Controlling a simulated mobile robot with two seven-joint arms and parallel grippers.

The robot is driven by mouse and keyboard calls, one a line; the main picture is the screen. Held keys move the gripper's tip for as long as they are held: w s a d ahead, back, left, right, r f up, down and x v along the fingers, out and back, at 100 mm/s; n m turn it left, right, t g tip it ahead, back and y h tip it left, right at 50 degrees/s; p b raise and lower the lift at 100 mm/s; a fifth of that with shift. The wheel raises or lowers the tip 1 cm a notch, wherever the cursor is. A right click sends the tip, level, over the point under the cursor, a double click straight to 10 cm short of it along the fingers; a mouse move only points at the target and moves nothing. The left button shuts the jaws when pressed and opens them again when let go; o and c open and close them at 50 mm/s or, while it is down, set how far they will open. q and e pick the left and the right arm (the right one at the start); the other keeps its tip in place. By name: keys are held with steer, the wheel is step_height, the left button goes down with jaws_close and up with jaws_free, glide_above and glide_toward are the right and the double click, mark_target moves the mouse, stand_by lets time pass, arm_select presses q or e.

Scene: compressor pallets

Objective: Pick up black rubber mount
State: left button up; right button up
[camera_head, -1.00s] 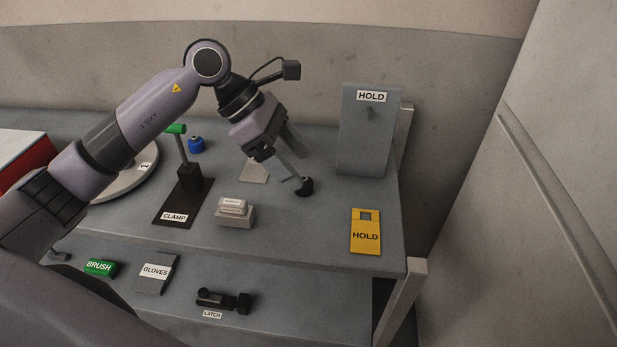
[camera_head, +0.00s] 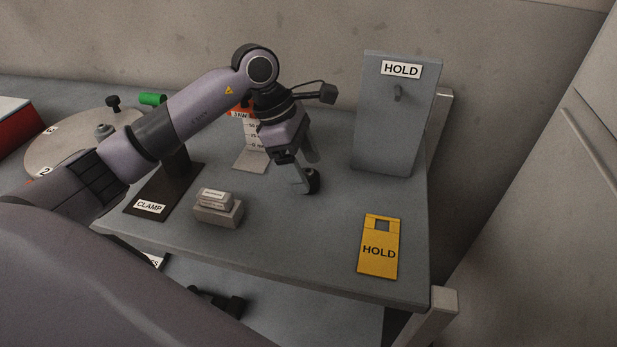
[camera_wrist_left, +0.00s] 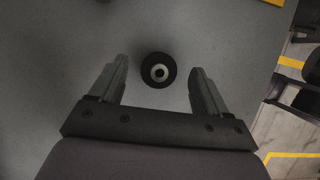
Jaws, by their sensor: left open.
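The black rubber mount (camera_head: 313,181) is a small dark round piece standing on the grey bench top, right of the middle. In the left wrist view the mount (camera_wrist_left: 158,70) shows as a black ring with a pale metal centre. My left gripper (camera_head: 307,174) is open and points down at it. In the left wrist view the two fingers (camera_wrist_left: 157,78) lie on either side of the mount, with space between each finger and it. Whether the fingertips are level with the mount or above it, I cannot tell. My right gripper is not in view.
A yellow HOLD tag (camera_head: 379,247) lies front right on the bench. A grey HOLD board (camera_head: 388,125) with a peg stands behind it. Grey blocks (camera_head: 218,209), a CLAMP stand (camera_head: 155,206) and a JAW gauge (camera_head: 251,159) are to the left. Bench between mount and tag is clear.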

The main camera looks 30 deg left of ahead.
mark_target(308, 171)
arm_select(q)
steer(key=shift+x, duration=0.9)
steer(key=c, duration=1.2)
steer(key=shift+o, duration=0.2)
steer(key=shift+r, duration=0.1)
step_height(308, 171, up, 20)
